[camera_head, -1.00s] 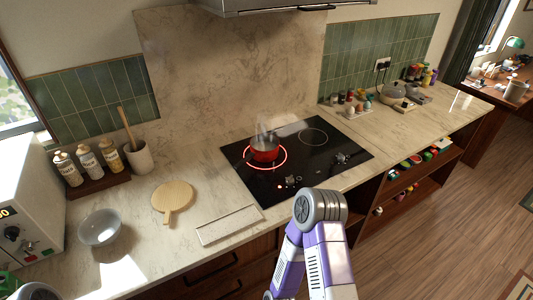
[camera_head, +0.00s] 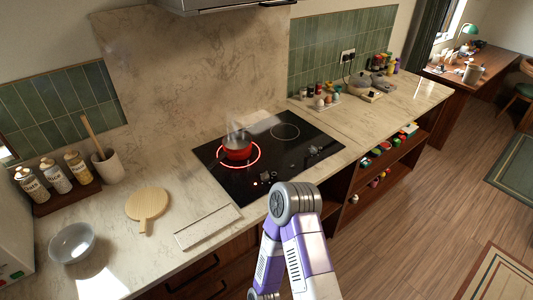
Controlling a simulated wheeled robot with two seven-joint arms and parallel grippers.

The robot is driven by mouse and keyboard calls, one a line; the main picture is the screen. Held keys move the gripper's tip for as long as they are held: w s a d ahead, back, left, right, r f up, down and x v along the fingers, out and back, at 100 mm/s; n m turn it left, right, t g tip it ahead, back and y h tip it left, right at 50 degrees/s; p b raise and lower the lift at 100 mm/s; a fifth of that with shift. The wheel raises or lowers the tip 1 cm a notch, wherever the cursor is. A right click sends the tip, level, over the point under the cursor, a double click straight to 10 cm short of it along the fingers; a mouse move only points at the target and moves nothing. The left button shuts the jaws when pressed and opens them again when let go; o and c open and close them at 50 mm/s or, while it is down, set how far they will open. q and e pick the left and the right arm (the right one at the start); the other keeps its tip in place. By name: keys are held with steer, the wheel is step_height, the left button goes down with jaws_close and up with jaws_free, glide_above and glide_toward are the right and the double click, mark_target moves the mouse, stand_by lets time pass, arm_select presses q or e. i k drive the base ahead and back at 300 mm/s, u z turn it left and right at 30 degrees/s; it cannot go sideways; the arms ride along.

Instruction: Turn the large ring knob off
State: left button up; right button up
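A black glass cooktop (camera_head: 285,157) is set in the marble counter. Two small dark knobs show on the cooktop: one near the front edge (camera_head: 266,177) beside small red lights, one at the right (camera_head: 313,150). I cannot tell from their size which is the large ring knob. A purple and white arm of mine rises at the bottom centre, in front of the cooktop. Neither gripper's fingers can be seen.
A pale rectangular board (camera_head: 207,228) and a round wooden board (camera_head: 148,204) lie left of the cooktop. A grey bowl (camera_head: 72,243), bottles (camera_head: 54,175) and a utensil crock (camera_head: 106,166) stand farther left. Open shelves (camera_head: 385,165) lie below the counter at right.

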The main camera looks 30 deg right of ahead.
mark_target(265, 177)
steer(key=k, duration=0.5)
steer(key=z, duration=1.9)
steer(key=i, duration=1.2)
steer(key=u, duration=2.05)
